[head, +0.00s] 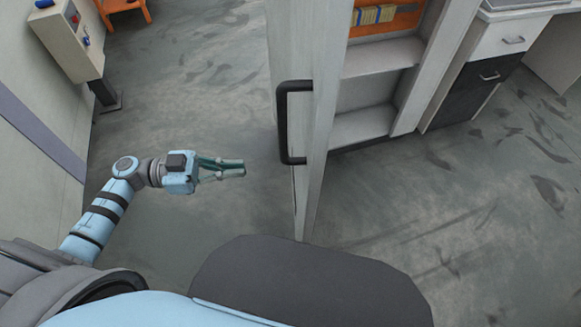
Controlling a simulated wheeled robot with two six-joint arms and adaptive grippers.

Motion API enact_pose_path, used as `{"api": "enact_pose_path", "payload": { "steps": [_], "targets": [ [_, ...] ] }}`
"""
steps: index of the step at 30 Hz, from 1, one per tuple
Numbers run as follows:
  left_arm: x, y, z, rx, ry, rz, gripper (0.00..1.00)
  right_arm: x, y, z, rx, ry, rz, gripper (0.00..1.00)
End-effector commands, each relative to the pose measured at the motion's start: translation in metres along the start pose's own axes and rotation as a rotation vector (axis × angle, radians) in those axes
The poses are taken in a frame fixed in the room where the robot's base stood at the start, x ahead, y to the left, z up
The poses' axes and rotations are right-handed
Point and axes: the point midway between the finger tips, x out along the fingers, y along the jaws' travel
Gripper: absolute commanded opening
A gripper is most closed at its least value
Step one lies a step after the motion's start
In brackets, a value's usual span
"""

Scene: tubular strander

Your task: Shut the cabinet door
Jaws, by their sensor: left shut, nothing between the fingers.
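The cabinet door (316,120) stands open in the head view, seen nearly edge-on and reaching towards me. Its dark bar handle (282,122) is on the left face. The cabinet (408,90) behind it is open, with pale shelves showing. My left gripper (243,169) is shut and empty, to the left of the door and just below and left of the handle in the picture, apart from both. My right gripper is not in view.
An orange bin with yellow items (389,16) sits on an upper shelf. A drawer unit (490,65) stands to the right of the cabinet. A beige control box (68,35) and an orange stool (122,8) are at upper left. Grey floor (430,220) right of the door is clear.

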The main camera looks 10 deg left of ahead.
Motion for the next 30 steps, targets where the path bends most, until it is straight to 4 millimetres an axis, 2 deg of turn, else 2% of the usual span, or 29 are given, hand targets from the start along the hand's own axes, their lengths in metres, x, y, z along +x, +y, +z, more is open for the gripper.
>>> {"api": "enact_pose_path", "payload": {
  "steps": [4, 12, 15, 21, 30],
  "targets": [
    [0.031, 0.000, -0.004, 0.001, 0.007, -0.002, 0.00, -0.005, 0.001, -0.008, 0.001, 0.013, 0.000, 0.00],
    [0.089, -0.001, -0.003, -0.001, 0.009, -0.005, 0.00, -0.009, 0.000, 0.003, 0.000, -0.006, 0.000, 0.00],
    [0.105, -0.001, -0.003, 0.000, 0.007, -0.005, 0.00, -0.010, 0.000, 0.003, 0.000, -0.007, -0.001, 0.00],
    [0.120, -0.001, -0.002, -0.001, 0.005, -0.006, 0.00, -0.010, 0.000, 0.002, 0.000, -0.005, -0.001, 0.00],
    [0.121, -0.001, -0.002, -0.001, 0.004, -0.006, 0.00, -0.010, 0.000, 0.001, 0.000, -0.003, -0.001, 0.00]
  ]
}}
